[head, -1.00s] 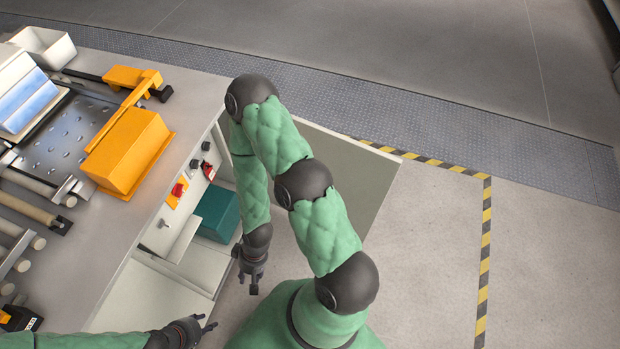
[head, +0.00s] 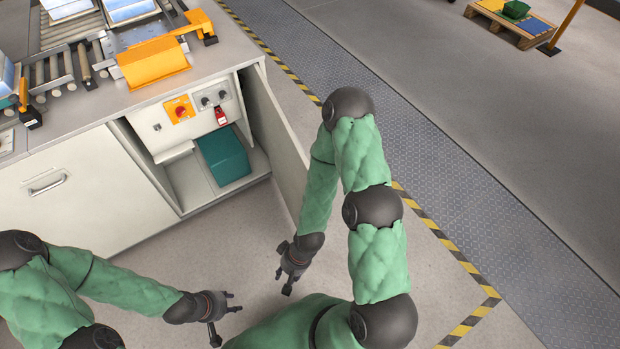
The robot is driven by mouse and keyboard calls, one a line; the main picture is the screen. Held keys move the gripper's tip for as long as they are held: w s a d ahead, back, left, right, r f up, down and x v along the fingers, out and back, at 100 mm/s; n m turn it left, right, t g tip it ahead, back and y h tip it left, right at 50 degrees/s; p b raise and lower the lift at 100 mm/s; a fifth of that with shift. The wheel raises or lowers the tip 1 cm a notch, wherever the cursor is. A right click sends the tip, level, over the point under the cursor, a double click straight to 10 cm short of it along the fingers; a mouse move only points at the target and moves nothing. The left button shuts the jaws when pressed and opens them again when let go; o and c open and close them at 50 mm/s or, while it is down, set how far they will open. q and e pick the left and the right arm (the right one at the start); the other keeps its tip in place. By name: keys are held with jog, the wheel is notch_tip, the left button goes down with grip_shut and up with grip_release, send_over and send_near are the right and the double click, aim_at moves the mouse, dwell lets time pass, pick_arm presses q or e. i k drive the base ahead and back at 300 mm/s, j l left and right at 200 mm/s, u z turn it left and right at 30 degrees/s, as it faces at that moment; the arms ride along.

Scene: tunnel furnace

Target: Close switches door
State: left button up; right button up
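The switches door (head: 276,125) is a grey panel hinged at the right end of the cabinet front. It stands open, swung out toward me. The compartment shows an orange plate with a red rotary switch (head: 180,109), dark knobs (head: 206,101) and a red tag (head: 221,117). My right gripper (head: 283,280) hangs near the door's lower outer end, empty, with its fingers apart; I see no contact. My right arm is close to the door's outer edge. My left gripper (head: 226,318) is empty with spread fingers, in front of the cabinet and apart from it.
A teal box (head: 222,157) sits inside the compartment. A closed cabinet panel with a handle (head: 47,184) is to the left. The worktop bears an orange housing (head: 153,62) and rollers. The floor before the cabinet is clear. A pallet (head: 512,22) stands far off at upper right.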

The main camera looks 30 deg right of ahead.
aim_at(289, 164)
jog(key=l+u, duration=0.1)
jog(key=l, duration=0.45)
jog(key=k+l+u, duration=0.15)
jog(key=l, duration=0.35)
jog(key=l+u, duration=0.1)
jog(key=l, duration=0.4)
jog(key=k+l+u, duration=0.1)
jog(key=l, duration=0.45)
jog(key=k+l+u, duration=0.1)
jog(key=l, duration=0.4)
